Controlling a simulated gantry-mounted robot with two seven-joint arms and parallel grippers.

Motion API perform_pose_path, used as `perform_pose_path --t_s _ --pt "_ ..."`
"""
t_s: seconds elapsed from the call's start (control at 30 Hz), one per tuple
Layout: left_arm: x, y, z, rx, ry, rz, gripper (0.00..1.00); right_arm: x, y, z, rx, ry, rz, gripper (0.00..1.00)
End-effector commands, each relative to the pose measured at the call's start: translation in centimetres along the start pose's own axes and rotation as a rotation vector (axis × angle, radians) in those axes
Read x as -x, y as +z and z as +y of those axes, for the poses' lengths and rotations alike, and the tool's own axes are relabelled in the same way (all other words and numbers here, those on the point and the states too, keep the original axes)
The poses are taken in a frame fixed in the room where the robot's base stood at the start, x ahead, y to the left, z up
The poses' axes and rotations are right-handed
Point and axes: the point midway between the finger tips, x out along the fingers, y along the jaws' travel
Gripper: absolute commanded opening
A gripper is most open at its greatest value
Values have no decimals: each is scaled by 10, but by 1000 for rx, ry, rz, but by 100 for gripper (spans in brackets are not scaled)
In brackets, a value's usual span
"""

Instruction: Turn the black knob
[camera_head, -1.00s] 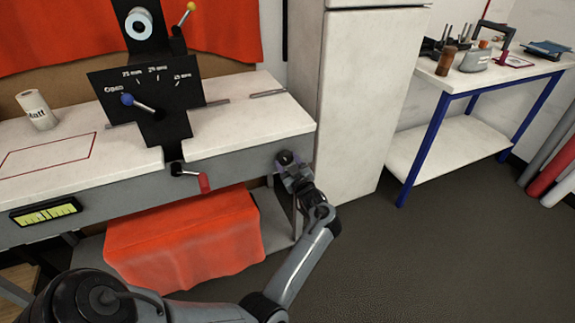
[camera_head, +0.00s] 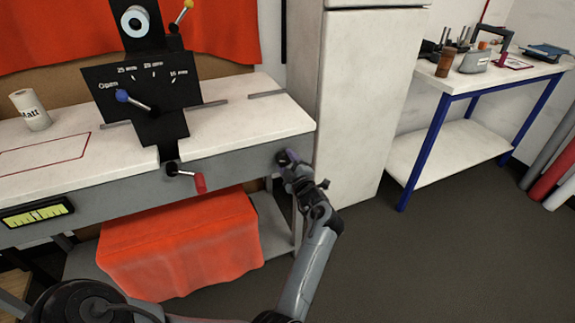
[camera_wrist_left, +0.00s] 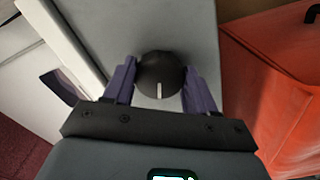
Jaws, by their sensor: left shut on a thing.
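The black knob (camera_head: 282,158) sits on the grey front face of the white-topped workbench (camera_head: 235,131), near its right end. In the left wrist view the round knob (camera_wrist_left: 160,76) has a white pointer line toward the bottom of the picture. My left gripper (camera_head: 287,165) is at the knob, with its purple fingers (camera_wrist_left: 160,84) on either side, shut on it. Part of the knob is hidden by the gripper in the head view. My right gripper is in neither view.
A red-handled lever (camera_head: 199,183) sticks out of the bench front left of the knob. An orange cloth-covered box (camera_head: 180,245) stands below. A tall white cabinet (camera_head: 360,100) stands close on the right. The floor (camera_head: 430,260) right of my arm is clear.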

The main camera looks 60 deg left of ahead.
Motion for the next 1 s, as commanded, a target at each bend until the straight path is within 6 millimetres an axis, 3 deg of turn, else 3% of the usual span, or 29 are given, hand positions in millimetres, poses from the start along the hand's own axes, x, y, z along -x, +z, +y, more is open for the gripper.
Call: perform_pose_path --t_s 0.53,0.57,0.7,1.0 --pt "0 -1 1 29 1 1 26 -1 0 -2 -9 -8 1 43" --pt "0 -1 1 29 1 1 58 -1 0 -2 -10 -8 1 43" --pt "0 0 1 28 1 1 79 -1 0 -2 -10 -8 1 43" --pt "0 0 0 27 0 0 82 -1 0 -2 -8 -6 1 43"
